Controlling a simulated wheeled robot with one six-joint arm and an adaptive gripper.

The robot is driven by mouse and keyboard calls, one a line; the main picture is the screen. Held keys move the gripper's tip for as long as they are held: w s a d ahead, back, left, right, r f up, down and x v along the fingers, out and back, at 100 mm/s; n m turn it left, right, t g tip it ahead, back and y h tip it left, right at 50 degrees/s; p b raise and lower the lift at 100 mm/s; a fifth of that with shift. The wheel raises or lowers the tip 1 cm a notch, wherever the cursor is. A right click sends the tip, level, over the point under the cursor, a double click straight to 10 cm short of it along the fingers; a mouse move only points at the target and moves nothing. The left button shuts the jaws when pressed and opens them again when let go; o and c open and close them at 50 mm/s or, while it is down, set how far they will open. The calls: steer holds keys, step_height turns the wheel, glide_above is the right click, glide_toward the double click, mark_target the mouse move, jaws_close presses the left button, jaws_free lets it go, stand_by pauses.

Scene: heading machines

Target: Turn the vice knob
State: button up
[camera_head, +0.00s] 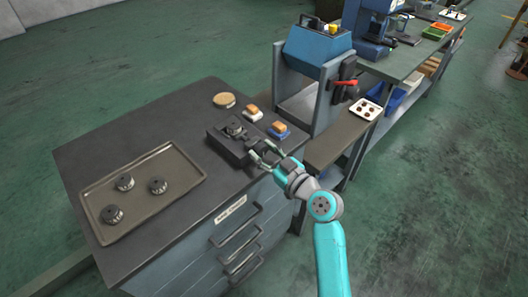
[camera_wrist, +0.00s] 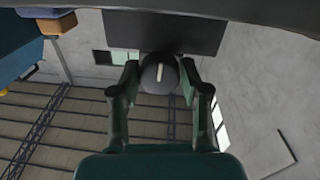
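The vice (camera_head: 232,140) is a dark block on the bench top, with a round toothed part (camera_head: 236,128) on it. In the wrist view its dark body (camera_wrist: 165,30) spans the top. The vice knob (camera_wrist: 160,75) is round and dark with a pale line, standing roughly upright in that view. My gripper (camera_head: 266,152) is at the right end of the vice. In the wrist view my gripper (camera_wrist: 160,68) is open, with one finger on each side of the knob. Small gaps seem to show beside the knob. The knob is hidden in the head view.
A tray (camera_head: 150,215) with three dark gears lies on the left of the bench (camera_head: 90,155). A round tan disc (camera_head: 224,100) and two small blocks with orange tops (camera_head: 252,113) (camera_head: 279,130) are close to the vice. A blue machine (camera_head: 316,48) stands behind right.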

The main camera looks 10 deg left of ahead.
steer(key=c, duration=0.5)
steer(key=shift+m, duration=0.4)
steer(key=m, duration=1)
steer(key=shift+g, duration=0.4)
steer(key=shift+m, duration=2.1)
steer(key=shift+d, duration=0.1)
